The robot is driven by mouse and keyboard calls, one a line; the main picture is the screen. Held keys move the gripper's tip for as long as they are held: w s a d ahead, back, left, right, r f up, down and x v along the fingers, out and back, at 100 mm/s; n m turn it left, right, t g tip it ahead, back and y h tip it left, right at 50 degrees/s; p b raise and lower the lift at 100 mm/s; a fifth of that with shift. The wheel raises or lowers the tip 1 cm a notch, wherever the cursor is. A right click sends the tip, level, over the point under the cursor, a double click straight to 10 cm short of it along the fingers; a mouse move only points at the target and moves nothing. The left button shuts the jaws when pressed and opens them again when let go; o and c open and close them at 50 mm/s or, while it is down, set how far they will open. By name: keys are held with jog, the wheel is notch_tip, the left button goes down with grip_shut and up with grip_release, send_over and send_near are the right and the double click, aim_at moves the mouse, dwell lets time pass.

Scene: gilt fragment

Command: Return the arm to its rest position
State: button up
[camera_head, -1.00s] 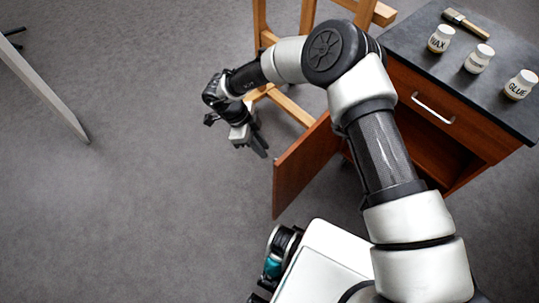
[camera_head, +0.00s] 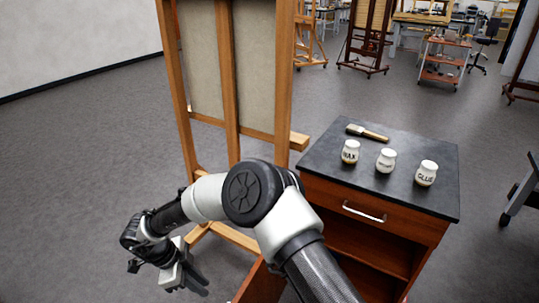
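My arm is bent in front of the easel and the cabinet. My gripper (camera_head: 198,287) hangs at the lower left, pointing down and to the right, over open floor. Its fingers are small and seen from the side, so I cannot tell whether they are open or shut. Nothing is visibly held.
A wooden easel (camera_head: 231,80) with a canvas stands behind my arm. A cabinet with a dark top (camera_head: 325,155) is at the right, carrying a brush (camera_head: 368,132) and jars of wax (camera_head: 350,152), glue (camera_head: 426,173) and one more (camera_head: 386,160). Its door (camera_head: 262,284) hangs open. Floor at left is clear.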

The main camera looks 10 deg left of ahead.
jog(key=w+a+r+n+t+y, duration=0.2)
jog(key=w+r+t+y, duration=0.3)
jog(key=w+r, duration=1.15)
jog(key=w+d+r+n+t+y, duration=0.1)
jog(key=w+d+r+n+y, duration=0.1)
jog(key=r, duration=0.5)
jog(key=w+d+r+n+t+y, duration=0.1)
jog(key=w+d+r+n+t, duration=0.15)
jog(key=r, duration=0.55)
jog(key=w+d+r+n+t+y, duration=0.1)
jog(key=w+d+r+n+y, duration=0.1)
jog(key=r, duration=0.5)
jog(key=s+d+r+n+g, duration=0.1)
jog(key=s+d+r+n, duration=0.1)
jog(key=s+d+r, duration=0.3)
jog(key=s+d+r+n+g, duration=0.1)
jog(key=s+d+n, duration=0.15)
jog(key=d, duration=0.55)
jog(key=s+d+f+g+h, duration=0.2)
jog(key=s+d+f+h, duration=0.15)
jog(key=s+d, duration=0.85)
jog(key=s+d+f+g+h, duration=0.2)
jog(key=s+d+f, duration=0.2)
jog(key=s+d, duration=0.8)
notch_tip(320, 180, up, 15)
jog(key=w+d+p, duration=0.1)
jog(key=p, duration=1.4)
jog(key=shift+w+d+n, duration=0.15)
jog(key=shift+d+n, duration=0.2)
jog(key=shift+n, duration=0.05)
